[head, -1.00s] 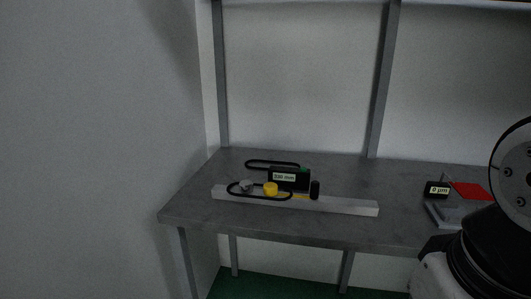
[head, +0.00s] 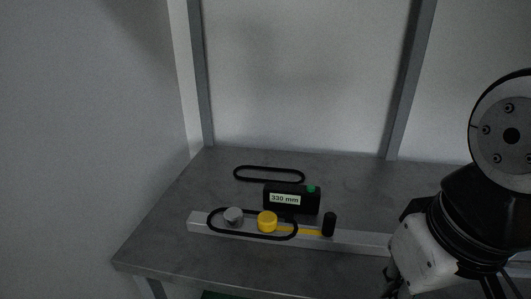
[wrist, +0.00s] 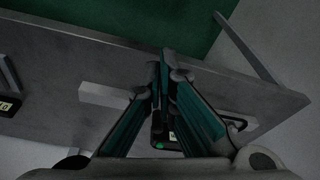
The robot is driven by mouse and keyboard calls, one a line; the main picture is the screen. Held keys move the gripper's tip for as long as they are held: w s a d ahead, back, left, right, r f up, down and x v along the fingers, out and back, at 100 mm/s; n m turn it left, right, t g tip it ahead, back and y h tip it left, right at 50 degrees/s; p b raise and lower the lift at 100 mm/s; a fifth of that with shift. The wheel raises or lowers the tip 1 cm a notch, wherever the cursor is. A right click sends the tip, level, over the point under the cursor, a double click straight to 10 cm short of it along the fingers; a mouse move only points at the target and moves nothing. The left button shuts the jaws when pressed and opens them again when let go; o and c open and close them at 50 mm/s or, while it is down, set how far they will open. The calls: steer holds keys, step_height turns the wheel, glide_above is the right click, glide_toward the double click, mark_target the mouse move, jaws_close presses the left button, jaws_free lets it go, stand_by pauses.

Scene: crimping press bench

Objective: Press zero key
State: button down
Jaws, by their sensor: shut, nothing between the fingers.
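A black readout box (head: 292,199) showing "330 mm" lies on the bench, with a small green key (head: 311,188) on its top right corner. I cannot read a label on the key. In the wrist view, the readout box (wrist: 158,132) and its green key (wrist: 159,145) show partly behind the fingers. My gripper (wrist: 167,65) is shut and empty, its fingertips over the bench's front side in that picture. I cannot tell its height above the bench. In the head view my arm is at the right, apart from the box.
A pale bar (head: 360,241) on the grey bench (head: 165,245) carries a grey pulley (head: 233,214), a yellow knob (head: 267,221) and a black post (head: 329,224). One black belt loops around the pulley and knob; another belt (head: 269,168) lies behind. Another device (wrist: 8,105) is at left in the wrist view.

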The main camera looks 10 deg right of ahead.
steer(key=w+d+r+n+t+h+p, duration=0.1)
steer(key=w+d+r+p, duration=0.15)
steer(key=w, duration=0.25)
steer(key=w+d+r+n+h+p, duration=0.1)
steer(key=w+d+r+h+p, duration=0.1)
steer(key=w+r+p, duration=0.25)
steer(key=n+t+y+p, duration=0.5)
steer(key=n+y+p, duration=0.2)
steer(key=n+p, duration=0.65)
glide_above(309, 188)
steer(key=p, duration=0.2)
steer(key=shift+f+m, duration=0.85)
steer(key=shift+f+b, duration=0.1)
steer(key=shift+b, duration=0.2)
steer(key=f+b, duration=0.5)
steer(key=shift+w+f+b, duration=0.2)
steer(key=shift+f+b, duration=0.2)
steer(key=shift+s+f+b, duration=0.2)
steer(key=shift+f+b, duration=0.95)
steer(key=shift+f, duration=0.3)
